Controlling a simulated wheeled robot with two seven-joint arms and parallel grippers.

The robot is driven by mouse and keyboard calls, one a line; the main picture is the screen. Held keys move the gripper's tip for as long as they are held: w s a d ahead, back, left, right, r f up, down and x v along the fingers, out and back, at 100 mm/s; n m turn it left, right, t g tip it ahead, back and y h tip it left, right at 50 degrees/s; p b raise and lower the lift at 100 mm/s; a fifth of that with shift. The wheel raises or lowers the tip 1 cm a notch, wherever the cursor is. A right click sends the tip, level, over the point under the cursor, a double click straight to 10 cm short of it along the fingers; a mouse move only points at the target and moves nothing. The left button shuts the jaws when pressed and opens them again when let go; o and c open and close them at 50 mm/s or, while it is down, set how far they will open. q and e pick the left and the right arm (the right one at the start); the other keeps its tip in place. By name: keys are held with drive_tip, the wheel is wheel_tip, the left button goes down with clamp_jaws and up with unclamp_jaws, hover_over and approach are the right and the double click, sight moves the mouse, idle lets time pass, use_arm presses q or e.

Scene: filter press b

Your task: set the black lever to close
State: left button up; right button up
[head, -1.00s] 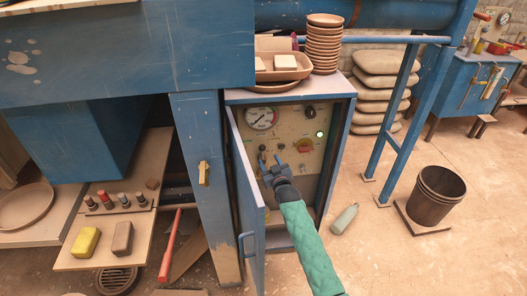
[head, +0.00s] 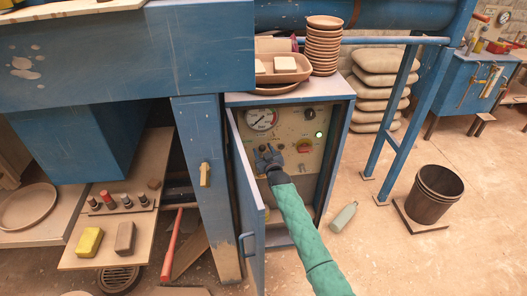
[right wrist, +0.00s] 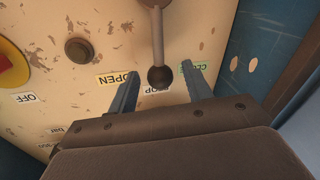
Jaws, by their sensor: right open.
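The black lever (right wrist: 158,40) shows in the right wrist view as a grey stem ending in a black ball. Its ball is beside the middle label, partly covered, which seems to read STOP. The OPEN label (right wrist: 117,79) is to the left, and a green label (right wrist: 192,66), apparently CLOSE, is to the right behind a finger. My right gripper (right wrist: 159,72) is open, with one finger on each side of the ball and visible gaps. In the head view my right gripper (head: 268,154) is at the control panel (head: 288,126) and hides the lever. My left gripper is out of view.
The panel is inside a blue cabinet with its door (head: 249,205) swung open, left of my right arm. A bottle (head: 343,217) lies on the floor to the right.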

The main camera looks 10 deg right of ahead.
clamp_jaws()
